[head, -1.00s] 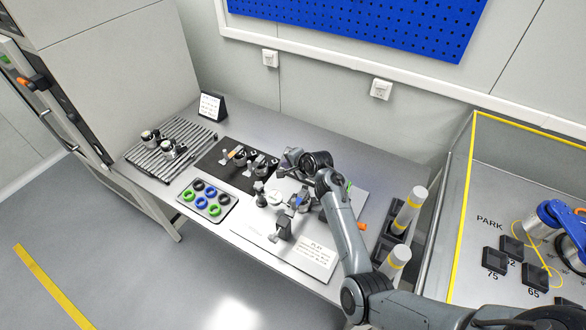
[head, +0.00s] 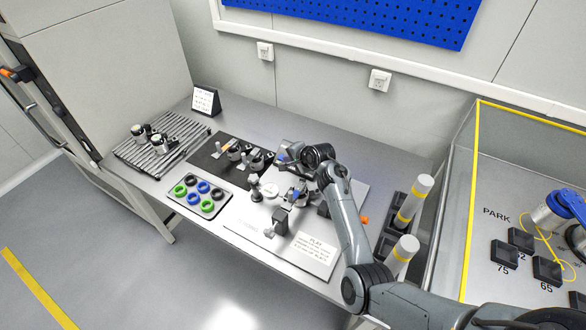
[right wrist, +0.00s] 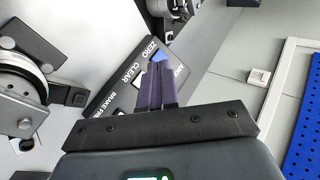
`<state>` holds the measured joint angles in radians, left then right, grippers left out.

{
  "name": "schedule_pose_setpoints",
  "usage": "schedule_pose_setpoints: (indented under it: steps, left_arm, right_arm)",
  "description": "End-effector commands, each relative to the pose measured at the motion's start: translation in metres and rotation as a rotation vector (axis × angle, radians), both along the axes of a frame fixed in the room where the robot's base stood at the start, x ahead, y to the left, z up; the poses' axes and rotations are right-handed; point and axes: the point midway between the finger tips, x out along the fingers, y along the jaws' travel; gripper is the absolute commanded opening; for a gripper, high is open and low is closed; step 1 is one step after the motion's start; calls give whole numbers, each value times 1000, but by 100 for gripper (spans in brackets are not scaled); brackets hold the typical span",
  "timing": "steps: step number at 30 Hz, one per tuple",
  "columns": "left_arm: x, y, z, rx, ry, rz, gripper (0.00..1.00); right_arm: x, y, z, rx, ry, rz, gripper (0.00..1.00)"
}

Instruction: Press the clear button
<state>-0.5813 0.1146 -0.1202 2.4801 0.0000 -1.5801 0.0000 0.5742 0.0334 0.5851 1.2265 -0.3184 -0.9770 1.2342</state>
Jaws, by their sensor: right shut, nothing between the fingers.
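A dark button panel (right wrist: 113,88) with the printed words ZERO, CLEAR and BRAKE FREE lies below my right gripper in the right wrist view. My right gripper (right wrist: 156,68) is shut and empty, with its fingertips over the panel beside the words ZERO and CLEAR. A blue patch (right wrist: 159,55) shows by the tips. I cannot tell whether the tips touch the panel. In the head view my right gripper (head: 282,158) is over the back of the bench and mostly hides the panel. My left gripper is not in view.
A metal disc fixture (right wrist: 22,82) stands close to the panel. On the bench (head: 262,118) are a ring tray (head: 185,202), a ribbed mat (head: 127,153), a small sign (head: 206,101) and yellow-banded cylinders (head: 413,200).

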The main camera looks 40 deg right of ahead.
Motion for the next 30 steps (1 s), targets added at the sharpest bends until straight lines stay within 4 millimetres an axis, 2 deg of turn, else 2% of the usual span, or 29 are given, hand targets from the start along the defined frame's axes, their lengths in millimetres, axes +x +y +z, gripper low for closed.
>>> schedule_pose_setpoints:
  steps: [1,3,9,30]
  left_arm:
    - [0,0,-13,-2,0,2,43]
    - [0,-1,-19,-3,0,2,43]
    - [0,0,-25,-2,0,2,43]
    - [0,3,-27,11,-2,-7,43]
  right_arm:
    - [1,-3,-10,-1,-1,-1,0]
    - [2,-6,-14,0,0,-1,0]
    - [6,-15,-24,-1,0,-1,0]
    - [8,-20,-30,0,0,0,0]
